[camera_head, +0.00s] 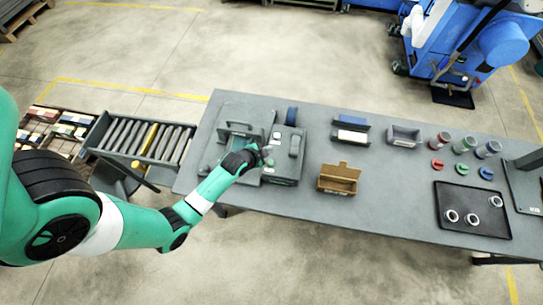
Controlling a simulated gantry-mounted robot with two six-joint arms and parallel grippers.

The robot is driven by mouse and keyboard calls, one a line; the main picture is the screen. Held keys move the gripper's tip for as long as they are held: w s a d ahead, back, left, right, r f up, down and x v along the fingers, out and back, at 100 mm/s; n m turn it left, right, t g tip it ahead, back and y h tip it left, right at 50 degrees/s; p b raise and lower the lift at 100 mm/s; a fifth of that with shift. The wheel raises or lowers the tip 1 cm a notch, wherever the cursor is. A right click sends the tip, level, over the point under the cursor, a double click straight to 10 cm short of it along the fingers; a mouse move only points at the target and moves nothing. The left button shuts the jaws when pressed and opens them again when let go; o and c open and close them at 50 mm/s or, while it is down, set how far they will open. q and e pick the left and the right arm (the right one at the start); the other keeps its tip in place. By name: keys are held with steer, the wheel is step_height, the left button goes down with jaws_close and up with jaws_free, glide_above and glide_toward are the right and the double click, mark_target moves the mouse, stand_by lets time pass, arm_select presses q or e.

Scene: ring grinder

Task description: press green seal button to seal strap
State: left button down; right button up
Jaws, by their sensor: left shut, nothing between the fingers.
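A grey strapping machine (289,141) stands on the left part of the grey table, with a blue roll (291,116) at its back. My left arm reaches in from the left, and my left gripper (266,155) is over the machine's front part. The gripper is shut and holds nothing. A small greenish spot (270,162) shows right beside the fingertips. It is too small to tell if it is the seal button, or if the fingers touch it. The gripper and wrist hide part of the machine's top. My right gripper is not in view.
A roller conveyor (150,140) meets the table's left end. An open brown cardboard box (339,178) stands right of the machine. Bins, coloured cups and a black tray (473,222) with rings lie farther right. The table between machine and box is clear.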

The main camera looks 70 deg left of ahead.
arm_select(q)
steer(key=b, duration=0.8)
glide_above(268, 164)
step_height(268, 164, down, 8)
steer(key=shift+w+d, duration=0.1)
steer(key=shift+f, duration=0.4)
stand_by(1.4)
steer(key=shift+f+b, duration=0.35)
steer(key=shift+b, duration=0.1)
steer(key=shift+f+b, duration=0.45)
steer(key=shift+f, duration=0.15)
stand_by(0.4)
steer(key=shift+r, duration=0.1)
stand_by(0.4)
steer(key=shift+r+p, duration=0.9)
steer(key=shift+p, duration=0.1)
